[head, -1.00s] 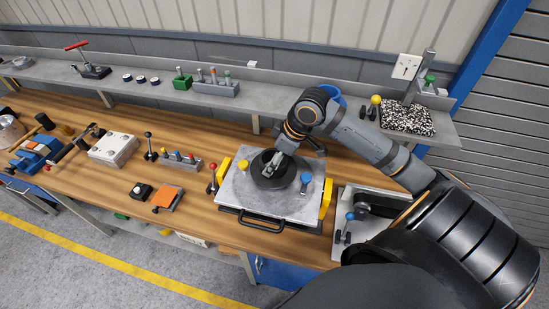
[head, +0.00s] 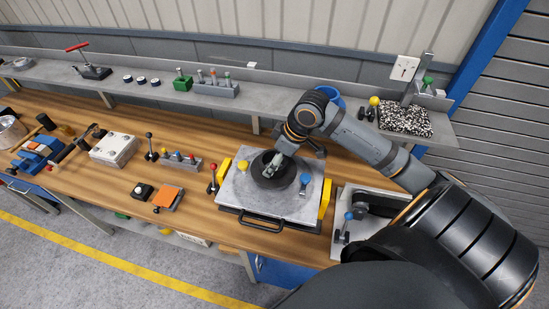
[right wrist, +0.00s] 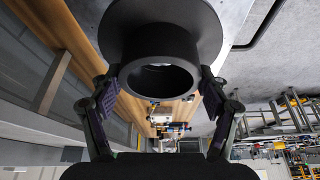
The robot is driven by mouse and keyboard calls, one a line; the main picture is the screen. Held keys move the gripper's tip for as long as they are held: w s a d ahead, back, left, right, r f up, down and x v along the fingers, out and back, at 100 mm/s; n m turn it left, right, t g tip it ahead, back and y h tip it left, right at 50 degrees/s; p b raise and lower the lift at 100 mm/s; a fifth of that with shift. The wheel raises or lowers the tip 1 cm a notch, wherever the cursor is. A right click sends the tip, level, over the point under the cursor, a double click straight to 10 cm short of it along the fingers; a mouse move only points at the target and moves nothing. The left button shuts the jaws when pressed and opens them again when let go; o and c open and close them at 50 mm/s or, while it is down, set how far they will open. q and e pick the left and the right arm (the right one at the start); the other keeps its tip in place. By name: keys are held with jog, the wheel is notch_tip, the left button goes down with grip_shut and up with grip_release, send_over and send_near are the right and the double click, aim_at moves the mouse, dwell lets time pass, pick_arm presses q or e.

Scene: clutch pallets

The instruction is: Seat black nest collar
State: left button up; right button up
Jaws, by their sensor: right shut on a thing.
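The black nest collar (head: 270,183) is a round dark flange with a hub, at the middle of the grey pallet plate (head: 238,191). In the right wrist view the collar (right wrist: 160,28) shows its wide flange and open hub between my fingers. My right gripper (head: 277,166) comes down from above and is shut on the collar's hub; it also shows in the right wrist view (right wrist: 158,85). The collar's underside is hidden, so I cannot tell whether it is fully down. My left gripper is not in view.
The plate carries a yellow knob (head: 243,165) and a blue-topped lever (head: 305,180), both close to the collar. A black handle (head: 262,222) is on its front edge. A red-knobbed lever (head: 212,177) stands left. A second grey plate (head: 345,205) lies right, partly behind my arm.

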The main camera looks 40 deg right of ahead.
jog(key=shift+f, duration=0.2)
dwell(0.5)
jog(key=shift+f, duration=0.4)
jog(key=shift+f+b, duration=1.35)
jog(key=shift+f, duration=0.5)
dwell(0.4)
jog(key=o, duration=1.4)
jog(key=shift+r, duration=0.1)
